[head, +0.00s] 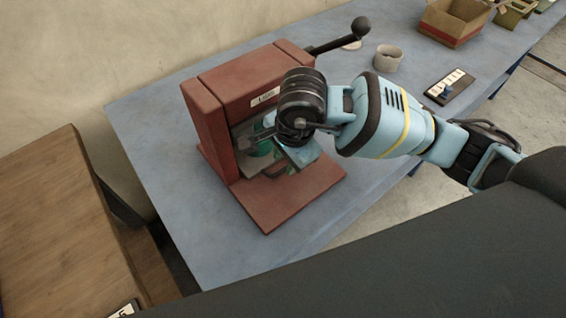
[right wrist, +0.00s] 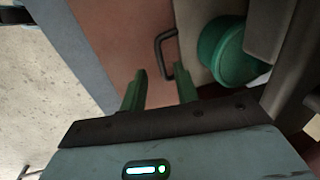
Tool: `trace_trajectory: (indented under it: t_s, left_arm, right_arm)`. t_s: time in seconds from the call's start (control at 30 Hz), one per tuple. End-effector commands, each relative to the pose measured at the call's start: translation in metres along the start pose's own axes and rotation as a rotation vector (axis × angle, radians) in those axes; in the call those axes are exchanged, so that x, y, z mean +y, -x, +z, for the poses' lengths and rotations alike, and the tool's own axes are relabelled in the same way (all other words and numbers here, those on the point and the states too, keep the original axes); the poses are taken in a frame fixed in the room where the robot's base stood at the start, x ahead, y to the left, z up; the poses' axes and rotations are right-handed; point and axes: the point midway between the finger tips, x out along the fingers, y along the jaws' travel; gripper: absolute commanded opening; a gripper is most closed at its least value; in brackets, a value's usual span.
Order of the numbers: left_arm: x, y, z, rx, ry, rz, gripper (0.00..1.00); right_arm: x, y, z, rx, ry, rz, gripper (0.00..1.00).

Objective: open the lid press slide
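The lid press is a red-brown housing (head: 240,85) with a white label, standing on a flat red-brown base plate (head: 290,200). My right gripper (head: 268,150) is at the press's open front, partly hiding the inside. In the right wrist view, its two green fingers (right wrist: 160,75) are apart with nothing between them. A dark bar handle (right wrist: 163,52) is just beyond the fingertips, apart from them as far as I can tell. A green round piece (right wrist: 222,50) sits right of the fingers on a pale surface, probably the slide. My left gripper is not in view.
The press's lever with a black knob (head: 361,29) sticks out to the back right. A grey cup (head: 388,58), a dark tray (head: 449,86) and a cardboard box (head: 453,22) are farther along the blue table (head: 160,130). A wooden surface (head: 55,220) is at left.

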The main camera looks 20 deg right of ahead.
Motion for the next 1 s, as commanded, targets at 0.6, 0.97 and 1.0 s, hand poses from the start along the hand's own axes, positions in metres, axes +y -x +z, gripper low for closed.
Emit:
trace_trajectory:
  t_s: [0.6,0.97,1.0]
  left_arm:
    - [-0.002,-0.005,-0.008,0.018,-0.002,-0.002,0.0]
    - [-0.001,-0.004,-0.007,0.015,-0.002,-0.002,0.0]
    - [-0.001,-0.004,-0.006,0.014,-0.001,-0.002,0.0]
  right_arm:
    - [0.0,-0.033,0.001,-0.001,0.0,-0.001,0.31]
    - [0.0,-0.033,0.001,-0.001,0.0,-0.001,0.0]
    - [0.0,-0.033,0.001,-0.001,0.0,-0.001,0.0]
